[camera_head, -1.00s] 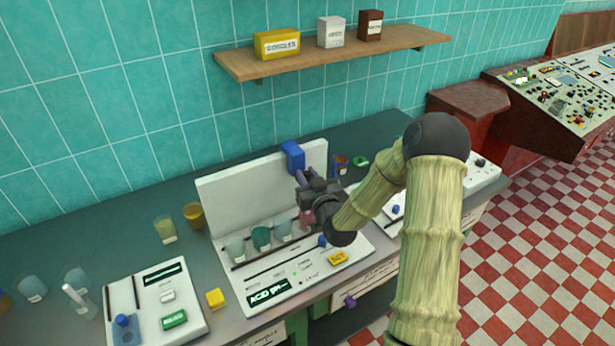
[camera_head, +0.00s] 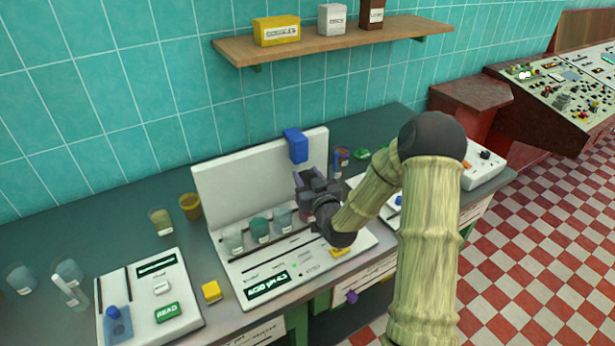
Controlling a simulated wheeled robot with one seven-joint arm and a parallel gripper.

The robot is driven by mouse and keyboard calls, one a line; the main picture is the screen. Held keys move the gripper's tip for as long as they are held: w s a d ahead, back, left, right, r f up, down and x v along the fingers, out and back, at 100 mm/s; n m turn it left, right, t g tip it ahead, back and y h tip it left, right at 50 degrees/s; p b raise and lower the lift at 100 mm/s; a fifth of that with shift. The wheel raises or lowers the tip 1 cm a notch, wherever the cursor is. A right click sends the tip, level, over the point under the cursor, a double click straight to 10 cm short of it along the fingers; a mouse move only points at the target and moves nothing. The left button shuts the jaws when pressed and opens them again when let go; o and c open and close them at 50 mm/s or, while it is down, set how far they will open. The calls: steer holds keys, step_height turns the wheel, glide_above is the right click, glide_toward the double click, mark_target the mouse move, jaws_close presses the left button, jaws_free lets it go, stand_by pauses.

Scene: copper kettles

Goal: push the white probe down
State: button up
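A white instrument (camera_head: 205,180) with an upright back panel stands on the counter. A blue block (camera_head: 296,145) sits at the top of its panel. I cannot make out a white probe for sure; the space below the block is partly covered by my gripper. My gripper (camera_head: 300,180) is in front of the panel, just below the block, above the right end of a row of beakers (camera_head: 260,228). Its fingers are dark and small here, and I cannot tell if they are open or touching anything. The display (camera_head: 268,285) glows with "ACID pH".
A second white device (camera_head: 150,290) with a green READ button stands at left, with a yellow cube (camera_head: 211,292) beside it. Cups (camera_head: 190,206) and glasses (camera_head: 67,272) stand on the counter. A wooden shelf (camera_head: 340,43) with boxes hangs above.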

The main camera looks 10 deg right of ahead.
steer(key=shift+s+d+f, duration=0.1)
steer(key=shift+s+f, duration=0.1)
steer(key=shift+f, duration=0.15)
steer(key=shift+s+d, duration=0.1)
steer(key=shift+s, duration=0.15)
steer(key=s+d+p, duration=0.1)
steer(key=s, duration=0.7)
steer(key=shift+s+d+r, duration=0.15)
steer(key=shift+s+r, duration=0.1)
steer(key=shift+r, duration=0.2)
steer(key=s+d+p, duration=0.1)
steer(key=s+p, duration=0.6)
steer(key=p, duration=0.5)
steer(key=shift+s+f, duration=0.15)
steer(key=shift+s, duration=0.25)
